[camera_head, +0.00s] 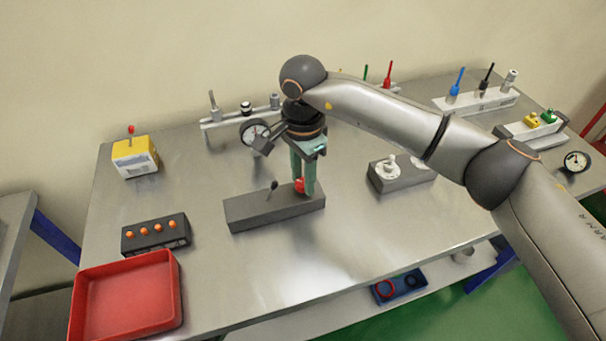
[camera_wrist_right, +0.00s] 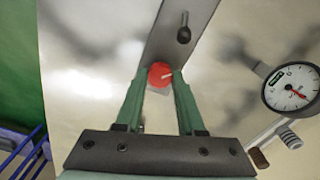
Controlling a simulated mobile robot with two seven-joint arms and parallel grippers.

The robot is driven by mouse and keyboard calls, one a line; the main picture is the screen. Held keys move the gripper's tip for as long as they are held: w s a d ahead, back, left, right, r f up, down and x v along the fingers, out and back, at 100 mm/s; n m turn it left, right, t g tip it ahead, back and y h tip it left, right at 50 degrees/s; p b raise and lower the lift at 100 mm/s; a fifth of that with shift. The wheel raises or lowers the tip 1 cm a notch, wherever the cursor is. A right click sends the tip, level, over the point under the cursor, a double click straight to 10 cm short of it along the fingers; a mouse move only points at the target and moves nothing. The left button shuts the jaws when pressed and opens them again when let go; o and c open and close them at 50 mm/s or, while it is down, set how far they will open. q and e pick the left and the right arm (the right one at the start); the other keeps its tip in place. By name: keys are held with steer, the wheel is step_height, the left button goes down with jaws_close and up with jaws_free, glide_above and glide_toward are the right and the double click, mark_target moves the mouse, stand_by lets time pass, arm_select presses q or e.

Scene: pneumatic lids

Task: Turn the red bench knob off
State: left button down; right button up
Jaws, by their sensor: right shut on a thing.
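The red knob (camera_head: 300,186) sits near the right end of a dark grey block (camera_head: 262,211) on the steel bench. My right gripper (camera_head: 303,190) points down over it and is shut on it, with its green fingers on either side. In the right wrist view the red knob (camera_wrist_right: 160,73) shows between the fingertips, with a pale mark on its face. A black knob or lever (camera_head: 274,185) stands on the same block, and it also shows in the wrist view (camera_wrist_right: 184,35). My left gripper is not in view.
A pressure gauge (camera_head: 254,131) stands behind the gripper. A grey block with white knobs (camera_head: 384,171) is to the right. A box with orange buttons (camera_head: 155,234) and a red tray (camera_head: 126,294) lie at left. The bench front is clear.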

jaws_close()
